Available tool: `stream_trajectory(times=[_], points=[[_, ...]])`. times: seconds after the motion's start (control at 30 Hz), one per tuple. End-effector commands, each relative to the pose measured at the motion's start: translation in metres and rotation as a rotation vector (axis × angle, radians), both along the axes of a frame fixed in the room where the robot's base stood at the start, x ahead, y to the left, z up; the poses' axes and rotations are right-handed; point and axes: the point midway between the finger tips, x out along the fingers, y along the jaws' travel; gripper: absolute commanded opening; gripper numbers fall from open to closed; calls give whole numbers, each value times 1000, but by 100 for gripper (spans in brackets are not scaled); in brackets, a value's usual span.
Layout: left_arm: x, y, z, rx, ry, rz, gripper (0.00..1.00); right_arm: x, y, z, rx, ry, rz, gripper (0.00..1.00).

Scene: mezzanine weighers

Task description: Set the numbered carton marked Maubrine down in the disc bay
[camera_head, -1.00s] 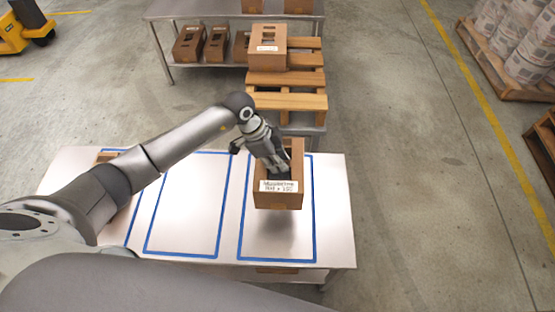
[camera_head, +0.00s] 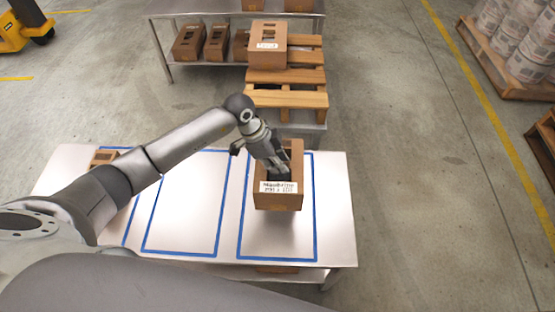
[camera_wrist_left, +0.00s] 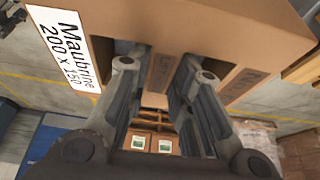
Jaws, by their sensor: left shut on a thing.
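My left gripper (camera_head: 280,172) is shut on a brown carton (camera_head: 279,202) by its top, inside the top openings. The carton's white label reads "Maubrine 200 x 150" in the left wrist view (camera_wrist_left: 66,45). The carton is upright over the right blue-outlined bay (camera_head: 241,225) of the metal table (camera_head: 337,215), within its side lines. A shadow lies on the table below it; it appears slightly above the surface. I cannot make out a disc mark on any bay. My right gripper is not in view.
The middle blue-outlined bay (camera_head: 184,215) looks empty; my left arm crosses above it. Another carton (camera_head: 103,158) is at the table's far left. Behind the table, a carton (camera_head: 267,42) stands on a wooden pallet (camera_head: 288,98). A rear bench (camera_head: 160,10) has several cartons below.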

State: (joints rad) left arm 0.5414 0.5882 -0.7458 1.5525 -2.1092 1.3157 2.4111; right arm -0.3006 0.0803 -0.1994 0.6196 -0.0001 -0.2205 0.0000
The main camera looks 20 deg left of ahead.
Motion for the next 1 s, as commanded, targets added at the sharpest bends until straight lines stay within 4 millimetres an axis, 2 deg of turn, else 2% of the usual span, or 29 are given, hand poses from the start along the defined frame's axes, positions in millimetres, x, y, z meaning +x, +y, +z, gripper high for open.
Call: stream_trajectory(times=[0.57, 1.0], points=[[0, 0, -6, -1, 0, 0, 0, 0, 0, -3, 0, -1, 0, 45], [0, 0, -35, -1, 0, 0, 0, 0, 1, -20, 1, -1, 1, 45]])
